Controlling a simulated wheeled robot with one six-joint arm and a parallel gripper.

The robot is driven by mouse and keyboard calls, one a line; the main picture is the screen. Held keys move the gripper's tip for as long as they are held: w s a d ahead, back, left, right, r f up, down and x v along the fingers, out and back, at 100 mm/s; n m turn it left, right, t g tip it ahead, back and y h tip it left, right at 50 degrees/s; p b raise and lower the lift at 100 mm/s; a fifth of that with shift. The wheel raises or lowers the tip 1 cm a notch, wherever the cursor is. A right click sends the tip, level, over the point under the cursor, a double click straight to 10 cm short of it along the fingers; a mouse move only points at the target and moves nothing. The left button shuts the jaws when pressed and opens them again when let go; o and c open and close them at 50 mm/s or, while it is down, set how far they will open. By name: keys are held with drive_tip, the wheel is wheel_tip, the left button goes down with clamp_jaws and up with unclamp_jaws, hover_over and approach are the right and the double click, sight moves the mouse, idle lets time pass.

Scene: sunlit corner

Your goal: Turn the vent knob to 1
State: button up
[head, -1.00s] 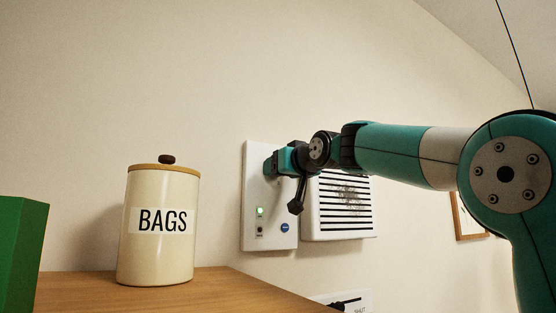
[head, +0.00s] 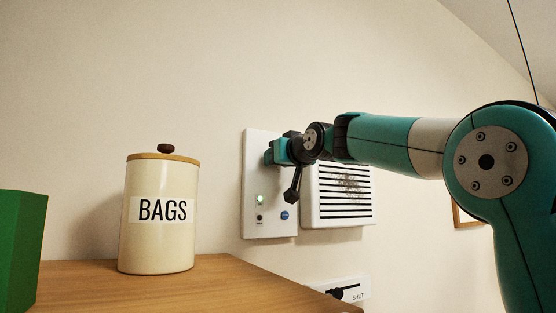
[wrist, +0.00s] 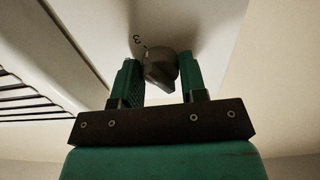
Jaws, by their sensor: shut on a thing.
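The vent knob (wrist: 160,70) is dark grey and sits on the white wall panel (head: 257,218). In the wrist view it is between the two teal fingers of my gripper (wrist: 160,82), which is shut on it. The number 3 shows on the panel just beside the knob in the wrist view; no other number is readable there. In the head view my gripper (head: 270,154) is at the upper part of the panel and hides the knob. The panel also has a lit green light (head: 260,199) and a blue button (head: 284,215).
A slatted white vent (head: 338,200) is on the wall right of the panel. A cream BAGS canister (head: 158,235) and a green block (head: 20,250) stand on the wooden surface (head: 220,275) at left.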

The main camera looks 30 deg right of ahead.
drive_tip(key=shift+f, duration=0.1)
drive_tip(key=n+b, duration=0.2)
drive_tip(key=n, duration=0.3)
drive_tip(key=shift+b, duration=0.4)
drive_tip(key=n+b, duration=0.1)
drive_tip(key=n, duration=0.3)
drive_tip(key=shift+n+b, duration=0.3)
drive_tip(key=shift+b, duration=0.05)
drive_tip(key=n+b, duration=0.1)
drive_tip(key=n, duration=0.4)
drive_tip(key=shift+n+b, duration=0.65)
drive_tip(key=shift+n, duration=1.75)
drive_tip(key=o, duration=0.9)
